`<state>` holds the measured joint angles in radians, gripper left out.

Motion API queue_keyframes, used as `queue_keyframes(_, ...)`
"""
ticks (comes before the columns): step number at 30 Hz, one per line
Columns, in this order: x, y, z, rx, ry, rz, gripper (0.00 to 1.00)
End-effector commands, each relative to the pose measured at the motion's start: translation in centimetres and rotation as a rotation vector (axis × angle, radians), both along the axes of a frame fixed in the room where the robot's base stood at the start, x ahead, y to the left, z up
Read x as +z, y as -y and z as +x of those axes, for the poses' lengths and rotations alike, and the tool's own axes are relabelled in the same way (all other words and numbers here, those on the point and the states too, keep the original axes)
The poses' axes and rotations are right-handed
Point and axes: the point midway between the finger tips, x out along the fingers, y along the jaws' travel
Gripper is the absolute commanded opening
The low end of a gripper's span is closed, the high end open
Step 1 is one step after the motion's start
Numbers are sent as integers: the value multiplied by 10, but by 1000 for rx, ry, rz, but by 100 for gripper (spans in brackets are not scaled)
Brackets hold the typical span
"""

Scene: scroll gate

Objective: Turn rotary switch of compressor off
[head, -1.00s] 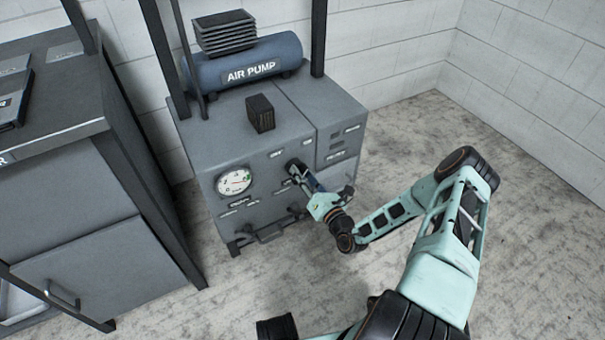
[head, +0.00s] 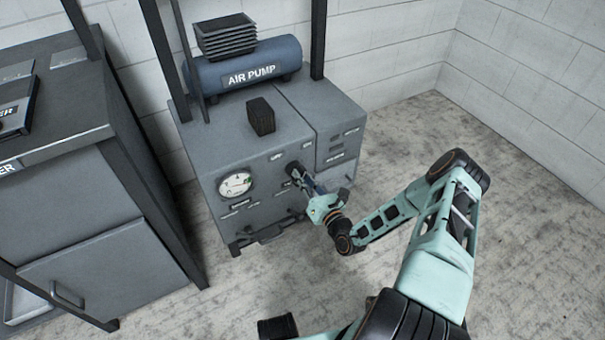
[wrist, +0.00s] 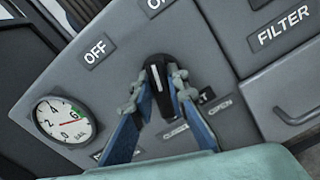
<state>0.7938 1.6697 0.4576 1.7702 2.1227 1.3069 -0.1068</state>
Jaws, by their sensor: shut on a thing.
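The compressor (head: 205,150) is a grey cabinet with a blue tank marked AIR PUMP on top. Its rotary switch (wrist: 159,84) is a black knob with a white line, seen in the wrist view. The line points up and slightly left, between the OFF label (wrist: 95,51) and the partly cut-off ON label (wrist: 154,6). My gripper (head: 296,172) is at the front panel. In the wrist view its two blue fingers with grey tips (wrist: 160,86) are shut on the knob, one on each side. In the head view the fingers mostly hide the knob.
A round pressure gauge (wrist: 63,121) is left of the knob. A drawer marked FILTER with a handle (wrist: 299,112) is to the right. A grey cabinet (head: 90,190) stands left of the compressor. The floor (head: 430,130) to the right is clear.

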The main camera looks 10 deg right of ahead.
Motion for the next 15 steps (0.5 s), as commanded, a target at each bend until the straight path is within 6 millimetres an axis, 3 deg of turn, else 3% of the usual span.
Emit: queue_keyframes(15,4,-5,-1,1,153,-467,0)
